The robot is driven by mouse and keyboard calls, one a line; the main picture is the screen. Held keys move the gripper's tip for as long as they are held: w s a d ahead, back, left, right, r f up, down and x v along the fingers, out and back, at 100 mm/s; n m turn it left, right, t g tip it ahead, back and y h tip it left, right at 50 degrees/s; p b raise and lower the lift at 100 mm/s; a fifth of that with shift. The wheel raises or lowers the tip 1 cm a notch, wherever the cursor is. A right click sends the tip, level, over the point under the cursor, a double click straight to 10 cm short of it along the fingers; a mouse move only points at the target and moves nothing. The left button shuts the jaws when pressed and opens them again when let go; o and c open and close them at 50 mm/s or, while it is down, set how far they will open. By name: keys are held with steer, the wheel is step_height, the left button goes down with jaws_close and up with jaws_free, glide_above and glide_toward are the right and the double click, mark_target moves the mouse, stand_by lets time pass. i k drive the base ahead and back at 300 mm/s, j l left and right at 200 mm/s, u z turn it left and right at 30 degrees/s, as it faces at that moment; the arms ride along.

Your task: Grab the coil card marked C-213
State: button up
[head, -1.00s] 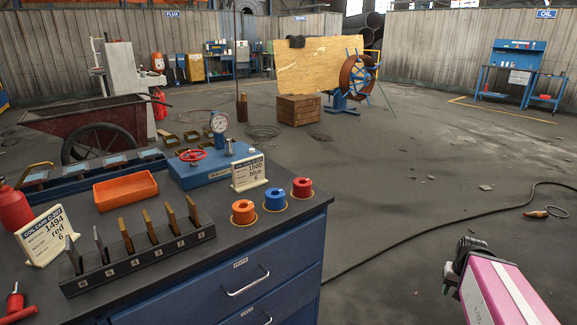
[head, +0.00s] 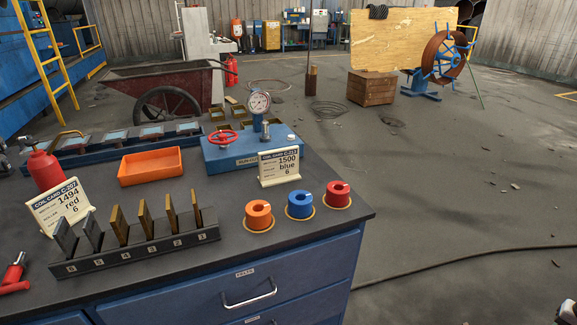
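Two upright cream cards with dark blue headings stand on the workbench. The right card (head: 279,168) reads 1500, blue, 6, and its heading looks like C-213, though the last digit is small. It stands in front of the blue gauge block, behind the coils. The left card (head: 60,207) is headed C-207 and reads 1494, red, 6. It leans at the bench's left, beside the slotted rack. Only a sliver of my arm shows at the bottom right corner, well away from both cards. My gripper's fingers are not visible.
On the bench (head: 330,240) are orange, blue and red coils (head: 299,204), a rack of plates (head: 140,246), an orange tray (head: 150,167), a red bottle (head: 45,169) and a gauge block (head: 225,152). A wheelbarrow (head: 140,85) stands behind. Floor right of the bench is largely open.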

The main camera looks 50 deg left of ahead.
mark_target(279, 166)
steer(key=i+u, duration=0.15)
steer(key=u, duration=0.2)
steer(key=i+l+u, duration=0.15)
steer(key=u, duration=0.2)
steer(key=i+l+u, duration=0.15)
steer(key=u, duration=0.2)
